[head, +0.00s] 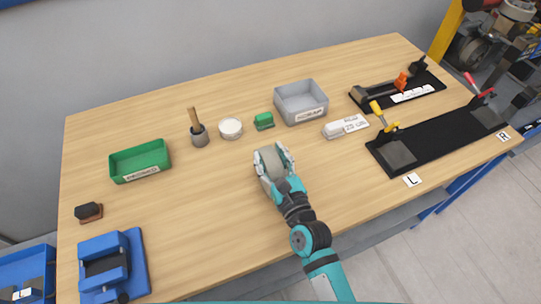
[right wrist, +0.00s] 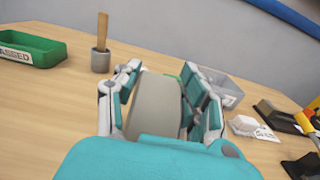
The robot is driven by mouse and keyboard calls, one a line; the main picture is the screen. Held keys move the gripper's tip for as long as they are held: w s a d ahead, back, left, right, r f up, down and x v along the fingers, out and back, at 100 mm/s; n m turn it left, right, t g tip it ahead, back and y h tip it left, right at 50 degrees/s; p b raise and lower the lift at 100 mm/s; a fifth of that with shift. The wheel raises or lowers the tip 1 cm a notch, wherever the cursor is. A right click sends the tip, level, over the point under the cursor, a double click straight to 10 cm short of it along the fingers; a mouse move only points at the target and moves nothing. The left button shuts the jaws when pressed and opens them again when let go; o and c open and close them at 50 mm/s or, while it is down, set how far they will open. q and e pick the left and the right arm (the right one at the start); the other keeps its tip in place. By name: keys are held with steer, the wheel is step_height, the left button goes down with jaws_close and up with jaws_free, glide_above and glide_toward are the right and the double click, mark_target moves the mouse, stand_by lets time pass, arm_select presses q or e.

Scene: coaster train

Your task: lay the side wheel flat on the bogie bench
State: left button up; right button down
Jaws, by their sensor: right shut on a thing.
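The side wheel (head: 271,161) is a thick grey disc between the fingers of my right gripper (head: 272,162), over the middle of the wooden bench (head: 200,235). In the right wrist view the wheel (right wrist: 154,107) fills the gap between the two white and teal fingers of the right gripper (right wrist: 160,95). The fingers are shut on its two sides. The wheel looks on edge rather than flat. I cannot tell whether it touches the bench. My left gripper is not in view.
A green bin (head: 140,161), a pot with a wooden handle (head: 198,133), a white round tin (head: 230,128), a green block (head: 264,121) and a grey bin (head: 301,102) stand behind. A black clamp board (head: 440,137) lies right, a blue fixture (head: 113,267) front left. The left-centre bench is clear.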

steer(key=shift+w+r, duration=0.1)
steer(key=shift+r, duration=0.35)
steer(key=c, duration=1.1)
jaws_free()
steer(key=shift+f, duration=0.5)
steer(key=shift+c, duration=0.2)
steer(key=o, duration=0.4)
steer(key=shift+s, duration=0.2)
steer(key=shift+r, duration=0.1)
